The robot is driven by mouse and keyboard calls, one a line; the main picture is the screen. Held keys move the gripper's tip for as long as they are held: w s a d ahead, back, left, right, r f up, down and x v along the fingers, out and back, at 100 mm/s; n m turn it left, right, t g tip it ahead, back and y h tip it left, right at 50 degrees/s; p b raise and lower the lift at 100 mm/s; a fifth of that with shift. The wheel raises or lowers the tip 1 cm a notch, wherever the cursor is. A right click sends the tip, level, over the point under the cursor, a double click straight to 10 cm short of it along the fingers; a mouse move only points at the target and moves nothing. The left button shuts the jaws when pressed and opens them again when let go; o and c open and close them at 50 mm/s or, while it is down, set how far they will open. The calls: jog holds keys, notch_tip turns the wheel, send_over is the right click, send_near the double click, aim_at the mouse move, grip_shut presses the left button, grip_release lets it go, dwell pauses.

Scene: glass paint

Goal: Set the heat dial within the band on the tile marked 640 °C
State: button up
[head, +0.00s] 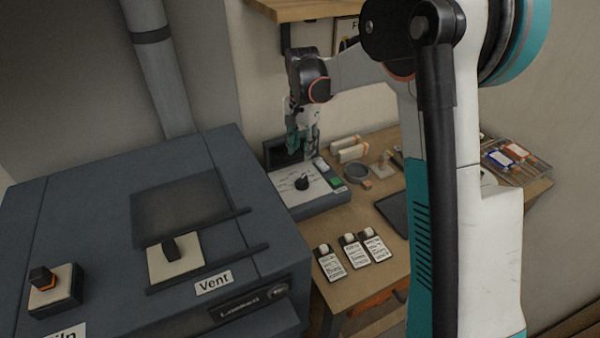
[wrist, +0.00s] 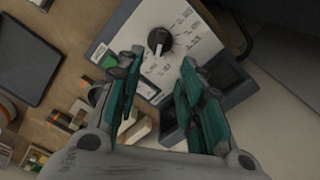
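The heat dial (head: 302,182) is a black round knob on the white top plate of a grey control box (head: 320,206) on the wooden bench. The dial (wrist: 159,41) also shows in the wrist view, with printed marks around it that are too small to read. My gripper (head: 302,146) is above the box's back part, apart from the dial. In the wrist view my gripper (wrist: 158,66) has its two teal fingers spread with nothing between them. Three tiles (head: 354,250) with printed text lie in a row at the bench's front; I cannot read which is marked 640 °C.
A large blue-grey kiln (head: 100,200) with a vent plate and a separate knob (head: 42,277) stands at the left. A dark tablet (head: 394,212), a grey ring-shaped dish (head: 355,172) and a tray of coloured items (head: 512,155) are on the bench. A shelf hangs above.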

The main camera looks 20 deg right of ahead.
aim_at(302, 178)
notch_tip(302, 178, down, 12)
jog(key=shift+b, duration=1)
jog(key=shift+c, duration=0.6)
grip_shut()
